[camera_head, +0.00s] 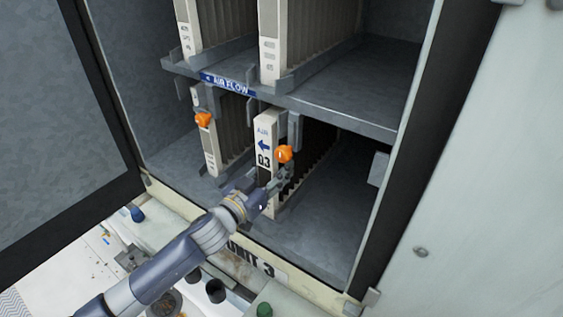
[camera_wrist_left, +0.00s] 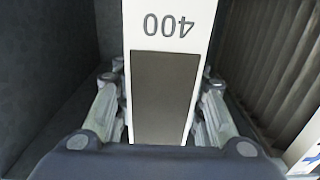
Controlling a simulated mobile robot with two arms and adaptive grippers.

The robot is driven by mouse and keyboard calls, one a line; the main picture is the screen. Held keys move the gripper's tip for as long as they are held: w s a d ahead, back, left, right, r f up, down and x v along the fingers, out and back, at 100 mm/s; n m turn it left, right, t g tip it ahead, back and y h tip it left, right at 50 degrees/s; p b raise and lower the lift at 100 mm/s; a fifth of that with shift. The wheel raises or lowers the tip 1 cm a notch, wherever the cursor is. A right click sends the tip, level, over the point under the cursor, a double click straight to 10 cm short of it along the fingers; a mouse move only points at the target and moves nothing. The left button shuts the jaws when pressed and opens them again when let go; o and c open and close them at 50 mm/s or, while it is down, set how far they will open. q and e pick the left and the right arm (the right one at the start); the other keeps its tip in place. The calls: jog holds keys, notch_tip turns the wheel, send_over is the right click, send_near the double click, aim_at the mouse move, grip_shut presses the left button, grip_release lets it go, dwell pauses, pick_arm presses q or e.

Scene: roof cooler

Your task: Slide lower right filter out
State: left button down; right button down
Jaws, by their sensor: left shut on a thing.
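The lower right filter (camera_head: 267,130) is a white-edged panel with a blue arrow and the mark "03", standing upright in the lower bay of the cabinet. My left gripper (camera_head: 275,180) is at the lower part of its front edge, with its fingers on either side. In the left wrist view the filter edge (camera_wrist_left: 168,22) shows "400" and a dark rectangle, and it lies between the two fingers of my left gripper (camera_wrist_left: 160,105). An orange knob (camera_head: 284,153) is beside the filter's edge. My right gripper is in neither view.
The lower left filter (camera_head: 207,140) stands to the left, with another orange knob (camera_head: 203,119). A shelf with a blue "AIR FLOW" label (camera_head: 228,84) runs above, with two upper filters on it. The open door (camera_head: 60,120) is at the left. The lower bay floor (camera_head: 325,225) is clear at right.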

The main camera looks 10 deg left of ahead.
pick_arm(q)
jog(key=p+v, duration=1.2)
jog(key=v, duration=3.1)
jog(key=shift+s+r, duration=0.4)
jog(key=shift+r, duration=0.15)
jog(key=shift+a+f, duration=0.15)
